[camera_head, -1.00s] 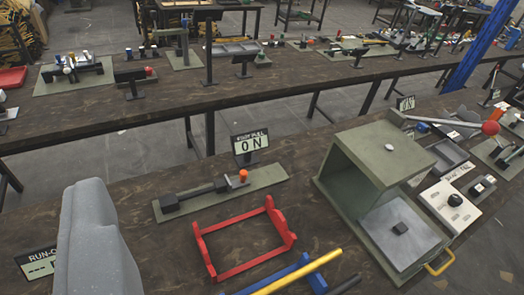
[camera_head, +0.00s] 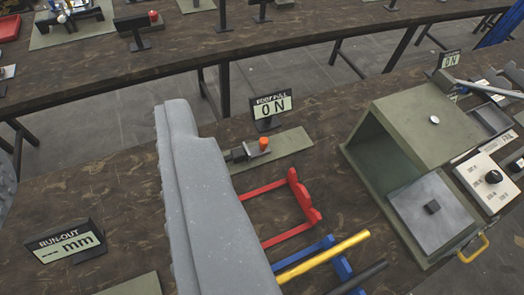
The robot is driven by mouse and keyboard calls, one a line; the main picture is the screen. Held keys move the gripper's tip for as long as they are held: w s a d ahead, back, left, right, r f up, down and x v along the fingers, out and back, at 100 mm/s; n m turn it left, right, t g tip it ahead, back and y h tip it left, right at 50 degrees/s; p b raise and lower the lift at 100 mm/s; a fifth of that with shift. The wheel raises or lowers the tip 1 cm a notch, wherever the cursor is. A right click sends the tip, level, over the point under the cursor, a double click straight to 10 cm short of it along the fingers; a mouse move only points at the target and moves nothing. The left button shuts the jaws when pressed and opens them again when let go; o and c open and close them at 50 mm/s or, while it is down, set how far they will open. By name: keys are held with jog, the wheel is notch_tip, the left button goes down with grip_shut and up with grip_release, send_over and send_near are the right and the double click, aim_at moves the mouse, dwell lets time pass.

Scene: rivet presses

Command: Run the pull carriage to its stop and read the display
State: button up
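The pull carriage is a dark block (camera_head: 238,154) with an orange knob (camera_head: 263,144), on a green base plate (camera_head: 287,147). The left part of its rail is hidden behind my finger. Behind it stands the pull display (camera_head: 272,107), which reads 0 N; its small label ends in PULL. My gripper (camera_head: 90,135) shows as a large grey finger in the middle and a sliver of grey at the left edge. The large finger overlaps the plate in the picture; I see no contact with the knob.
A red frame (camera_head: 292,200) and blue stand with a yellow bar (camera_head: 322,257) lie in front of the carriage. A green box (camera_head: 405,125) stands at right. A run-out display (camera_head: 66,246) stands at left, showing dashes and mm.

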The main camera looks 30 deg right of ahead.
jog(key=w+d+f+m+g+p, duration=0.15)
jog(key=w+d+f, duration=0.25)
jog(key=w, duration=0.4)
jog(key=m+g+h+p, duration=0.2)
jog(key=m+g+p, duration=0.4)
jog(key=g+p, duration=0.4)
send_over(263, 140)
jog(key=s+a, duration=0.4)
notch_tip(263, 140, down, 34)
jog(key=r, duration=0.1)
jog(key=x, duration=0.4)
jog(key=p+x, duration=0.1)
jog(key=x, duration=0.8)
jog(key=shift+w+d+f, duration=0.15)
jog(key=shift+d+f, duration=0.05)
jog(key=shift+d, duration=0.3)
jog(key=shift+t+h, duration=0.25)
jog(key=shift+h, duration=0.05)
grip_shut()
